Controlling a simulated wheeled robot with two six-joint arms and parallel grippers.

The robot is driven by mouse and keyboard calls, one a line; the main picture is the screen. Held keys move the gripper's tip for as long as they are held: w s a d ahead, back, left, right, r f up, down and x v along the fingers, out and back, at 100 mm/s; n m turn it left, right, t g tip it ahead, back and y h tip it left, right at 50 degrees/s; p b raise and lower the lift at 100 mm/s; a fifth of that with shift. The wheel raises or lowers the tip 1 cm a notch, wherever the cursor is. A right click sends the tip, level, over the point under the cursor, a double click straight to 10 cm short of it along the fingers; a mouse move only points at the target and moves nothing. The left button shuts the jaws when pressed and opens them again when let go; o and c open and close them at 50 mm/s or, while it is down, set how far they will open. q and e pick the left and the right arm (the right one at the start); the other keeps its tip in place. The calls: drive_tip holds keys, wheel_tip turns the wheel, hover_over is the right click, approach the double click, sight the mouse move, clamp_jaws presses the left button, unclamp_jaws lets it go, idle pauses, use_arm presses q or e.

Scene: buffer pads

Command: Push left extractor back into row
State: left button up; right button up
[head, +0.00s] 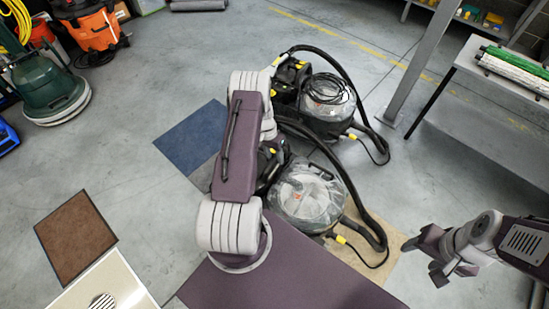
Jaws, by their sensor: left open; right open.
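Two black extractors with clear domed tops stand on the floor near the middle of the head view. The nearer extractor (308,192), slightly further left, has a black hose curving round its right side and sits over a beige pad (385,268). The farther extractor (329,92) stands behind it, with its own hose and cable. My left arm rises in front of the nearer one and covers part of its left side. I cannot make out my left gripper behind this arm. My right gripper (424,262) is open and empty, right of the nearer extractor and apart from it.
A blue pad (193,136) lies left of the extractors, a brown pad (75,238) further left. A grey metal post (418,68) and a table (490,75) stand at right. A green floor machine (48,88) and an orange vacuum (95,28) stand upper left. Floor between is clear.

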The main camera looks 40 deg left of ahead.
use_arm(q)
drive_tip(key=shift+f, duration=0.1)
clamp_jaws()
idle(1.4)
